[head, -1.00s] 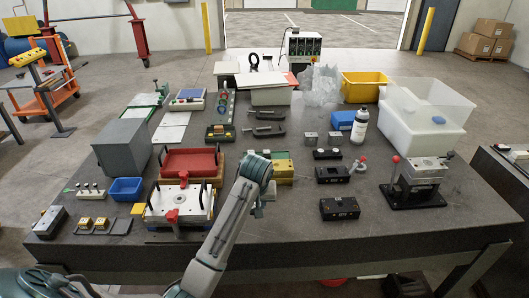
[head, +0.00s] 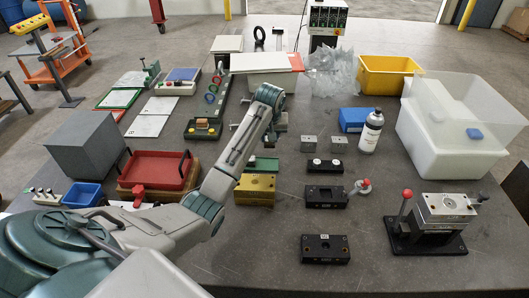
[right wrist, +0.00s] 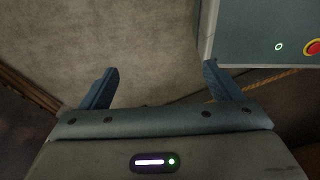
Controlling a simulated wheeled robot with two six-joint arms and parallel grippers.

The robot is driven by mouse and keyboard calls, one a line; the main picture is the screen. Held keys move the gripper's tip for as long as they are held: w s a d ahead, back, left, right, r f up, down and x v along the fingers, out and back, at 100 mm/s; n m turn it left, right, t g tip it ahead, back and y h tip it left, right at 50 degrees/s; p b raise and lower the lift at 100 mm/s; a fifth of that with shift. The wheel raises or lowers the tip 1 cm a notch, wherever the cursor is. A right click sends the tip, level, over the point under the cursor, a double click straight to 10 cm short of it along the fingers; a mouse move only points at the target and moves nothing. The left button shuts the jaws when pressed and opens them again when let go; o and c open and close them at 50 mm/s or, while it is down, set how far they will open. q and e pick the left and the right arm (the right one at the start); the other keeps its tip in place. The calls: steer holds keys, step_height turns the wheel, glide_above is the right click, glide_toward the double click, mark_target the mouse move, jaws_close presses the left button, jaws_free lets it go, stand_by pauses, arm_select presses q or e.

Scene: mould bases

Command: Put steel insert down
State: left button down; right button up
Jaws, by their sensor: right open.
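Two small grey steel blocks, a left one (head: 309,144) and a right one (head: 338,144), stand side by side on the table in the head view. I cannot tell which, if either, is the steel insert. My left arm reaches across from the lower left. Its wrist is over the table near the dark clamps, left of the two blocks. The left fingers are hidden behind the wrist, so their opening and any load cannot be told. My right gripper (right wrist: 158,72) is open with nothing between its fingers, above bare floor in the right wrist view.
Black bases (head: 325,249) and a brass-coloured block (head: 255,189) stand mid-table. A lever fixture (head: 440,222) stands at the right, a bottle (head: 370,131) and a clear-walled bin (head: 450,140) behind it. A red tray (head: 155,170) is at the left.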

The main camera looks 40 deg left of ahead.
mark_target(269, 145)
arm_select(q)
steer(key=shift+w+f, duration=0.1)
steer(key=shift+w, duration=0.05)
steer(key=f+p, duration=0.1)
steer(key=f, duration=0.2)
steer(key=f+p, duration=0.1)
steer(key=shift+s+f+p, duration=0.3)
steer(key=shift+s, duration=0.1)
steer(key=x, duration=0.1)
steer(key=p+x, duration=0.1)
steer(key=x, duration=0.2)
steer(key=shift+s+d+f, duration=0.3)
steer(key=shift+d+f, duration=0.05)
steer(key=c, duration=1.1)
jaws_free()
steer(key=shift+s+f, duration=0.1)
steer(key=shift+o, duration=0.2)
arm_select(e)
steer(key=s+r, duration=0.1)
steer(key=r, duration=0.1)
steer(key=s+r, duration=0.2)
